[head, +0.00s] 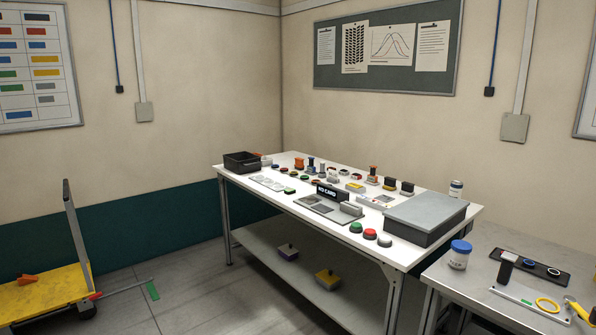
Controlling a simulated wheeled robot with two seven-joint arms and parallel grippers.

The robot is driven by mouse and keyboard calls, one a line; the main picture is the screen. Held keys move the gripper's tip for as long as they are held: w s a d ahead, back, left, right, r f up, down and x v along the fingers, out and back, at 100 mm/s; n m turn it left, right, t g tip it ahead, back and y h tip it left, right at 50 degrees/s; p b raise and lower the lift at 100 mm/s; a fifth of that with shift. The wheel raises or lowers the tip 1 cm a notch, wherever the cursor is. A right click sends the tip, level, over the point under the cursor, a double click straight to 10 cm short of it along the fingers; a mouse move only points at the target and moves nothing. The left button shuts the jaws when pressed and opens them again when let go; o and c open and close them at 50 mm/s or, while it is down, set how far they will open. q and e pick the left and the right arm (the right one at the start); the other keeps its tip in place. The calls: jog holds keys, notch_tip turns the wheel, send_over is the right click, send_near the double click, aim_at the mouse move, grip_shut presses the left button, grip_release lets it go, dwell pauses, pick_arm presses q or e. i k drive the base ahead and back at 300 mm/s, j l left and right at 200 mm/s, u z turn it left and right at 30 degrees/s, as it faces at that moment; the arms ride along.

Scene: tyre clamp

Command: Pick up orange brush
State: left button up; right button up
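No orange thing in view is clear enough to name surely as the orange brush. A small orange block-like object (299,163) stands near the back left of the white table (290,207). An orange piece (27,279) lies on the yellow cart (45,300) at the far left. Neither of my grippers is in view.
A black bin (242,162) and a grey lidded box (426,217) stand on the white table, with several small parts between them. A grey side table (480,285) at the right holds a blue-lidded jar (459,256). Floor (185,295) is open between cart and table.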

aim_at(299, 165)
jog(key=i+j+u, duration=0.4)
jog(key=i, duration=0.2)
jog(key=i+u, duration=0.35)
jog(key=i, duration=0.2)
jog(key=i+j+u, duration=0.1)
jog(key=i, duration=1.65)
jog(key=i+j+z, duration=0.15)
jog(key=i+z, duration=0.3)
jog(key=i+j+z, duration=0.45)
jog(key=i, duration=0.15)
jog(key=i+j+z, duration=0.2)
jog(key=z, duration=0.25)
jog(key=i+j+z, duration=0.25)
jog(key=z, duration=0.25)
jog(key=i+j+z, duration=0.15)
jog(key=j+z, duration=0.3)
jog(key=i+j+z, duration=0.1)
jog(key=j+z, duration=0.2)
jog(key=z, duration=0.2)
